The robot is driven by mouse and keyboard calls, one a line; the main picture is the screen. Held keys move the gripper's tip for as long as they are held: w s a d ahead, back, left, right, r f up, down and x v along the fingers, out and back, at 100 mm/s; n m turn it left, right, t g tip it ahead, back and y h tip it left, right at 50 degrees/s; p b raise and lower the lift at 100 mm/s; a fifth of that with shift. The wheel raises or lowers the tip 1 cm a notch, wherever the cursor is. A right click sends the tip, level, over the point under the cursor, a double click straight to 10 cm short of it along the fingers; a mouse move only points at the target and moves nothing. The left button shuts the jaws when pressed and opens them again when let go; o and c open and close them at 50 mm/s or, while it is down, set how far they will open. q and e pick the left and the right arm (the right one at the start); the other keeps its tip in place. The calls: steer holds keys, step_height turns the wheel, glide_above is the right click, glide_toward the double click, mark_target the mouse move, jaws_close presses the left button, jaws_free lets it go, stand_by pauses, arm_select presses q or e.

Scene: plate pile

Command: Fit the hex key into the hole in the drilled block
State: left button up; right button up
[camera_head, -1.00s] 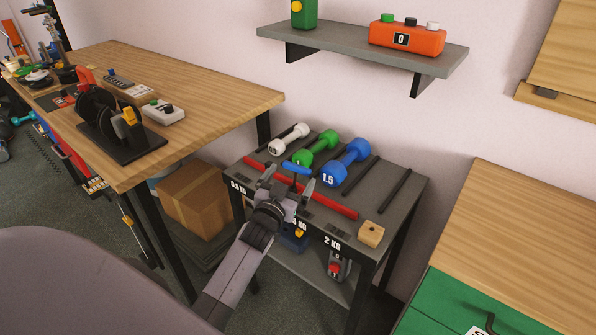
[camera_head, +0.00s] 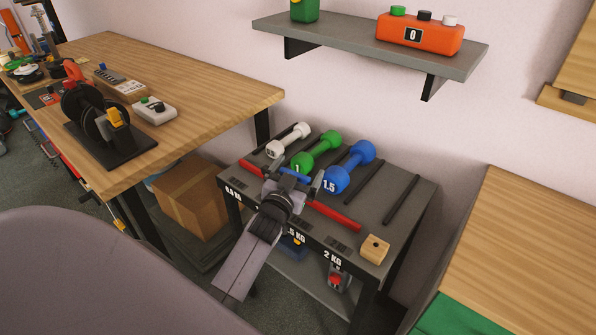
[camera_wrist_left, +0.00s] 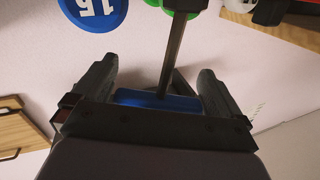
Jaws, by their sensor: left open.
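The hex key's blue handle (camera_head: 296,175) lies crosswise between the fingertips of my left gripper (camera_head: 292,173), over the front part of the grey rack. In the left wrist view the blue handle (camera_wrist_left: 150,99) sits between the two spread fingers, and a dark shaft (camera_wrist_left: 173,55) runs away from it. My left gripper is open, with a gap beside the handle. The drilled block (camera_head: 374,250) is a small wooden block with a dark hole in its top, on the rack's front right corner. My right gripper is not in view.
White (camera_head: 288,140), green (camera_head: 316,152) and blue (camera_head: 349,167) dumbbells lie just behind the gripper. A red bar (camera_head: 333,216) runs along the rack's front (camera_head: 310,229). A wooden workbench (camera_head: 215,101) stands left, and a green cabinet (camera_head: 460,318) right. A shelf (camera_head: 370,50) hangs above.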

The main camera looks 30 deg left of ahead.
arm_select(q)
steer(key=shift+w, duration=0.1)
steer(key=c, duration=0.8)
steer(key=shift+r, duration=0.1)
step_height(320, 180, up, 20)
steer(key=p, duration=0.3)
